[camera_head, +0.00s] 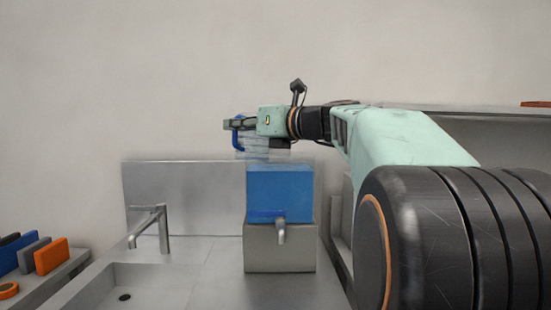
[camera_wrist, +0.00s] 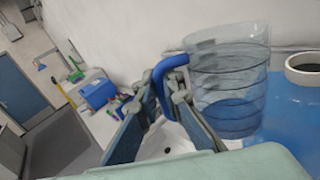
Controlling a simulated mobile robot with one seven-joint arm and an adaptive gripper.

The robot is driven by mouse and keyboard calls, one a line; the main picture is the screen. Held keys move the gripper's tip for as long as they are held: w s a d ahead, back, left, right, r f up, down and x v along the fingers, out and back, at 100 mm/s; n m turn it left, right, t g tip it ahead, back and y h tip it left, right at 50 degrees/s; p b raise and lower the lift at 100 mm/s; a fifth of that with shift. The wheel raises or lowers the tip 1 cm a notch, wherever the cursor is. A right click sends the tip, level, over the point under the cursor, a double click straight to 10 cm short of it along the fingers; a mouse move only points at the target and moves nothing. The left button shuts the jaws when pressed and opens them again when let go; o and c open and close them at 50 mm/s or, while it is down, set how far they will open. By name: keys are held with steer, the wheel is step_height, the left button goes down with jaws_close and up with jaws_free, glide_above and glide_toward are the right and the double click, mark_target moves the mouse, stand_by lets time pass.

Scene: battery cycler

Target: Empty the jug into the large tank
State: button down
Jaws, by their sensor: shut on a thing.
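The jug (camera_wrist: 230,80) is clear and ribbed with a blue handle (camera_wrist: 170,68). My gripper (camera_wrist: 163,98) is shut on that handle. In the head view the gripper (camera_head: 240,124) holds the jug (camera_head: 262,152) just above the large blue tank (camera_head: 280,190). The tank's blue top (camera_wrist: 285,125) shows beside and behind the jug in the wrist view, with a white-rimmed round opening (camera_wrist: 305,68) at the right. The jug is beside that opening in the picture. I cannot tell its exact tilt or how much liquid is inside.
The tank stands on a grey block (camera_head: 280,248) and has a metal tap (camera_head: 281,234) at its front. A sink (camera_head: 145,285) with a faucet (camera_head: 150,226) lies to the left. Orange and blue items (camera_head: 50,255) stand at the far left. A wall is behind.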

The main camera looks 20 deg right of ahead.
steer(key=shift+s+a+r+n+b, duration=0.35)
steer(key=shift+a+n+b, duration=0.15)
steer(key=shift+n, duration=0.2)
step_height(320, 180, up, 6)
steer(key=p, duration=0.6)
